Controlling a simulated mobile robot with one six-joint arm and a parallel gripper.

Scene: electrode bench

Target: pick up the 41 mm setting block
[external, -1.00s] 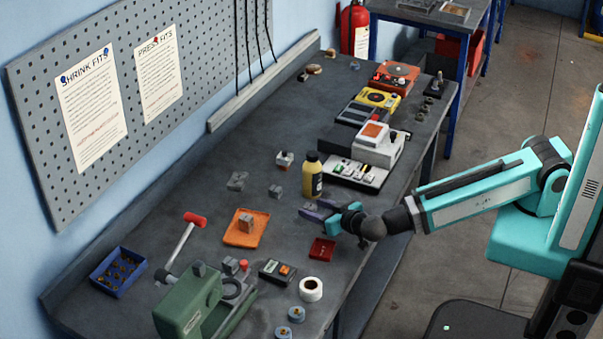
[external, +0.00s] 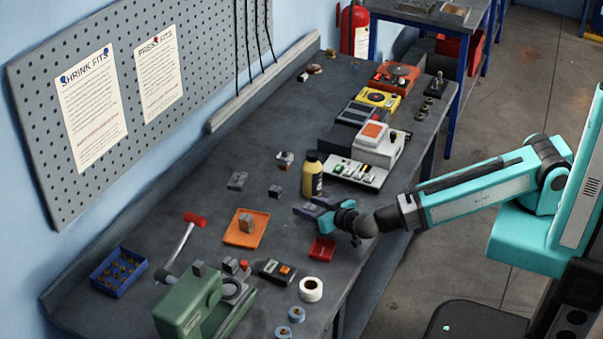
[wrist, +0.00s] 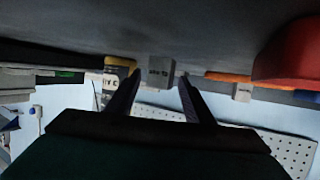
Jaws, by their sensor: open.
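In the wrist view, which looks upside down, a grey block (wrist: 158,72) with a dark marking too small to read stands ahead of my gripper (wrist: 158,82), in line with the gap between its fingers. It appears to be the small grey block (external: 275,191) left of my gripper (external: 306,210) in the external view. My gripper is open and empty, low over the bench and apart from that block. Other grey blocks stand further left (external: 237,180), further back (external: 285,160) and on an orange tray (external: 239,238). I cannot tell which is the 41 mm one.
A yellow bottle with a dark cap (external: 312,177) stands close behind my gripper. A small red tray (external: 322,249) lies just in front of it. A white-topped instrument (external: 375,146) is behind right. Bare bench lies around the nearest block.

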